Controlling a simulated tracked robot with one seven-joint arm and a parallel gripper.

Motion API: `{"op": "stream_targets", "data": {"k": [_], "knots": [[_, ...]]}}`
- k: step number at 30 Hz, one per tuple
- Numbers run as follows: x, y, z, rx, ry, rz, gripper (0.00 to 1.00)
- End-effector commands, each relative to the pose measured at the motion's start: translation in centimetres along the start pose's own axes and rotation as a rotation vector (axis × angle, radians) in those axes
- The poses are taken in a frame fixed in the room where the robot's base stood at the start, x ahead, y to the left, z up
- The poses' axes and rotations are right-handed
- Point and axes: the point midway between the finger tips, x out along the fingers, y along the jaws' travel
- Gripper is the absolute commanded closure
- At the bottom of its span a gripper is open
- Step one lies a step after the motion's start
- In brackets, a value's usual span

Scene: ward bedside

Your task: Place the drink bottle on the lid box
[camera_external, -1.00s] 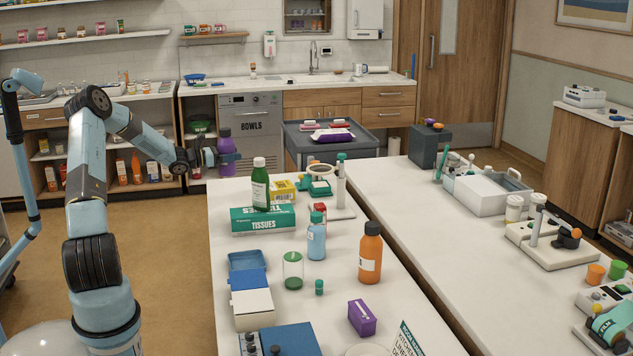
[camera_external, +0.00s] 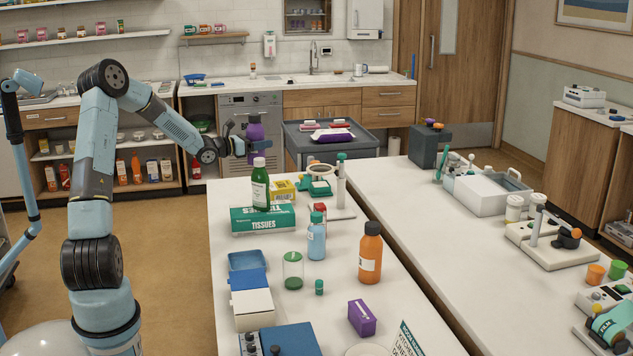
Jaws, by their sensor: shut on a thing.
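My gripper (camera_external: 240,148) is shut on a purple bottle with a dark cap (camera_external: 254,134), the likely drink bottle. It holds the bottle upright in the air, near the far left end of the near white table, above and behind a green bottle in the picture. Part of the bottle is covered by the gripper fingers, and the green bottle's cap is just below it. A low box in blue and cream (camera_external: 252,309) on the table's left side may be the lid box; I cannot tell for sure.
A grey cart (camera_external: 372,141) stands behind.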

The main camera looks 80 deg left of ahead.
Motion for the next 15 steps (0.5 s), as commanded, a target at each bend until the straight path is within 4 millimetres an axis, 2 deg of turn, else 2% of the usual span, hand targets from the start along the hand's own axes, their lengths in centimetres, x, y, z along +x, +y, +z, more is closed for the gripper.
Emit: {"op": "stream_targets", "data": {"k": [15], "knots": [[7.3,3.6,-3.7,-0.003,-0.003,0.001,0.69]]}}
